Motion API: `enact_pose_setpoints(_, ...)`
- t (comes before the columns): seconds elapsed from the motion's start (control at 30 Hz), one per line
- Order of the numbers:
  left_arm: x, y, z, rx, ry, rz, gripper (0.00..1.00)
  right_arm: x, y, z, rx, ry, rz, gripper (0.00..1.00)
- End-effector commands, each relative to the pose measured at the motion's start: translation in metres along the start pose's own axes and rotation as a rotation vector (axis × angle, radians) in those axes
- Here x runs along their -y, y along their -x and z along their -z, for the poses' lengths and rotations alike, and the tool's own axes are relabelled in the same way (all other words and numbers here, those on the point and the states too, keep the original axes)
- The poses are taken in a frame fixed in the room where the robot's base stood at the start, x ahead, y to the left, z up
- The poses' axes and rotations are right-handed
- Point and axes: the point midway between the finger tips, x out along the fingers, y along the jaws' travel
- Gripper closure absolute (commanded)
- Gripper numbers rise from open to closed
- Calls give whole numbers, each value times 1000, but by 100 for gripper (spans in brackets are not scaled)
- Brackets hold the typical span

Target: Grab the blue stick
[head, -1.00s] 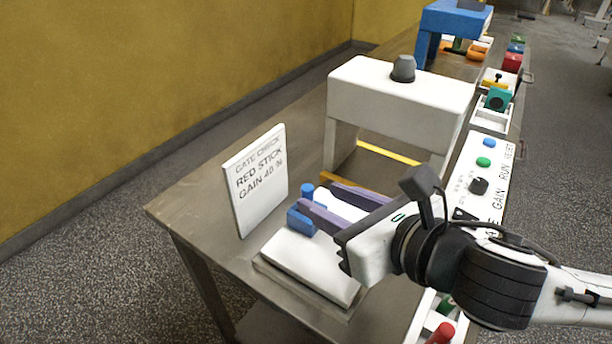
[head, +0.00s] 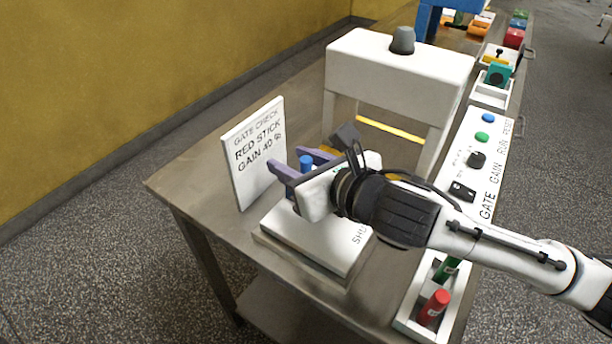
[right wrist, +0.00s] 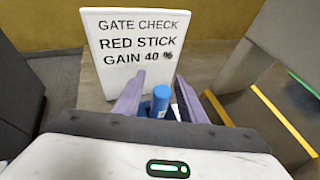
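The blue stick (head: 306,162) stands upright on the near end of the table, in front of the sign. It also shows in the right wrist view (right wrist: 161,99), between the two fingers. My right gripper (head: 286,158) is open, with one purple finger on each side of the stick. In the right wrist view a narrow gap shows on both sides of the stick, so the fingers look apart from it. The stick's lower part is mostly hidden by the gripper. My left gripper is not in view.
A white sign (head: 254,150) reads "GATE CHECK RED STICK GAIN 40 %". A white plate (head: 310,240) lies below my gripper. A white arch-shaped housing (head: 400,75) stands behind. A control panel (head: 465,175) and a tray (head: 403,318) with a red stick (head: 434,307) and a green stick (head: 446,270) line the right edge.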

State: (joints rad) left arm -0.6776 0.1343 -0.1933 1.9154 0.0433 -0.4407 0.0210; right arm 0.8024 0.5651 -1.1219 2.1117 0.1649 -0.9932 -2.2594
Motion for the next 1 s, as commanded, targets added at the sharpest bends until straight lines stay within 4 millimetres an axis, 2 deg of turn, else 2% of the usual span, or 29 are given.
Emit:
enact_pose_setpoints(0.03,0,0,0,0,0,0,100,0,0,0,0,0,0,63)
enact_pose_setpoints(0.2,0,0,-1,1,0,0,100,0,0,0,0,0,0,91)
enact_pose_setpoints(0.27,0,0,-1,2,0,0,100,0,0,0,0,0,0,100)
enact_pose_setpoints(0.6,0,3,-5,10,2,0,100,0,3,-6,2,0,0,100)
enact_pose_setpoints(1.0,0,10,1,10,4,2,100,0,31,-75,5,2,1,100)
